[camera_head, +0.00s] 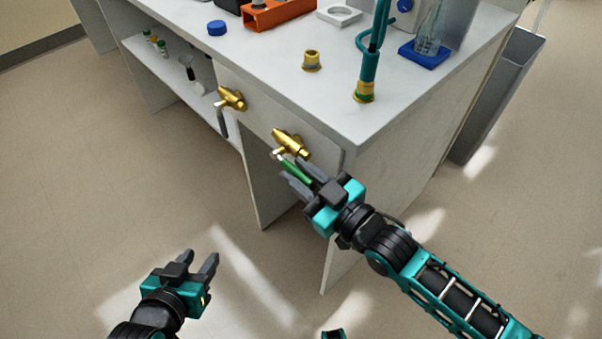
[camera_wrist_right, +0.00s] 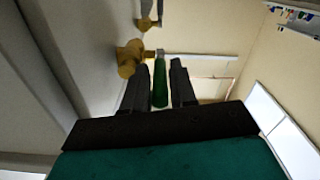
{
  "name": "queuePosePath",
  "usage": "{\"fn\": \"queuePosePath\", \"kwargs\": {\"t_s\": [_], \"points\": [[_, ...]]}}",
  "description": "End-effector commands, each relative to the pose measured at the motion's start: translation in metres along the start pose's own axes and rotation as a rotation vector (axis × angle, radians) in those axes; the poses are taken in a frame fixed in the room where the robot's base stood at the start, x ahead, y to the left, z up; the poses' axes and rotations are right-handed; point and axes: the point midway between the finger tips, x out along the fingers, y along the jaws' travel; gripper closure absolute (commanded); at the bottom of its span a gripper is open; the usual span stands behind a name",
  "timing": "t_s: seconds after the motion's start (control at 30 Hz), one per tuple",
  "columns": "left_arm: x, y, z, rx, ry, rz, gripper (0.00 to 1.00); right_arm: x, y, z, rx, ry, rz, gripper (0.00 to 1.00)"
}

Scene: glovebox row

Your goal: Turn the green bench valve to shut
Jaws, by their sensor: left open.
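The green bench valve has a brass body (camera_head: 290,143) on the front panel of the bench and a green lever (camera_head: 297,173). The lever slants down and to the right from the body in the head view. My right gripper (camera_head: 296,171) is at the lever with its fingers on either side of it. In the right wrist view the green lever (camera_wrist_right: 160,84) lies between the two open fingers, with a gap visible on its right side. The brass body (camera_wrist_right: 130,57) is just beyond the left fingertip. My left gripper (camera_head: 201,256) is open and empty, low over the floor.
A second brass valve (camera_head: 232,98) with a grey lever (camera_head: 222,122) is on the same panel, to the left. The bench top (camera_head: 270,75) holds a blue cap (camera_head: 217,28), an orange rack (camera_head: 280,14) and a teal hose (camera_head: 369,68). A grey bin (camera_head: 498,95) stands right of the bench.

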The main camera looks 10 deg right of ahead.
Motion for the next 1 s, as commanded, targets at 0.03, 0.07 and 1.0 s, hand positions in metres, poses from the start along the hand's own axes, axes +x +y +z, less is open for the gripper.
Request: {"fn": "queuePosePath", "kwargs": {"t_s": [0.03,0.07,1.0], "points": [[0.0001,0.0002,0.0001,0.000,0.000,0.000,0.57,-0.0001,0.0000,0.0000,0.000,0.000,0.000,0.74],[0.0001,0.0003,0.0002,0.000,0.000,0.000,0.57,-0.0002,0.0000,0.0000,0.000,0.000,0.000,0.77],[0.0042,0.0012,0.0063,-0.006,-0.001,0.001,0.57,-0.0037,0.0032,0.0044,-0.002,0.017,0.003,1.00]]}}
